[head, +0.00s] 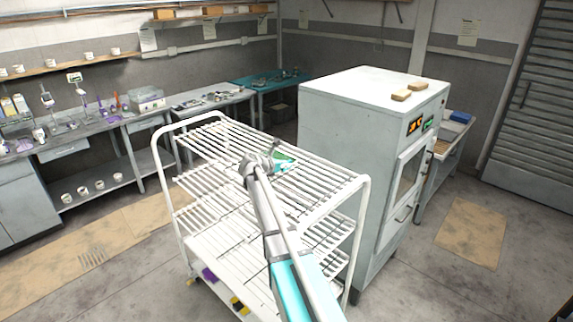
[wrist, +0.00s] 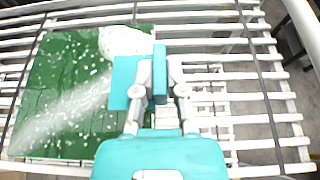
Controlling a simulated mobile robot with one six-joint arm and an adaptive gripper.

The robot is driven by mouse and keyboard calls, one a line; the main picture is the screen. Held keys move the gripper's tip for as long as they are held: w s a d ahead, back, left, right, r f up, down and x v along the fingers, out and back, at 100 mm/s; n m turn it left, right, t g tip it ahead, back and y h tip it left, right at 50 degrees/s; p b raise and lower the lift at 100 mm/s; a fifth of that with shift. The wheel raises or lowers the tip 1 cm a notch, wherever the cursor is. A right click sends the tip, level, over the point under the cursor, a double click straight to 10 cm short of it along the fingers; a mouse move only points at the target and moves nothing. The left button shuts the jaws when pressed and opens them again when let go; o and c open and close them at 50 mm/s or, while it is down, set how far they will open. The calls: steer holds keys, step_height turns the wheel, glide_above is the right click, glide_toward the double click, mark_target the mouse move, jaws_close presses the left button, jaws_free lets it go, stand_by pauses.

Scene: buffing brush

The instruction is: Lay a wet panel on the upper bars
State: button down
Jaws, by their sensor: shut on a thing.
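The wet panel (wrist: 70,85) is a flat green board with white droplets and pale glare streaks. In the wrist view it fills the left side, over the white upper bars (wrist: 275,103) of the rack. My gripper (wrist: 148,78) is shut on the panel near its right side; the teal fingers hide part of it.
The white rack has lower tiers (head: 215,212) and raised side frames (head: 362,215). A large grey cabinet (head: 345,120) stands close to its right, with tan blocks on top. Workbenches (head: 110,118) line the back wall. The upper bars around the panel look clear.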

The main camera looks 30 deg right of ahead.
mark_target(285, 186)
steer(key=shift+f+b, duration=2.9)
steer(key=shift+f, duration=0.2)
steer(key=shift+f+b, duration=0.55)
steer(key=shift+f, duration=0.05)
steer(key=c, duration=0.6)
jaws_free()
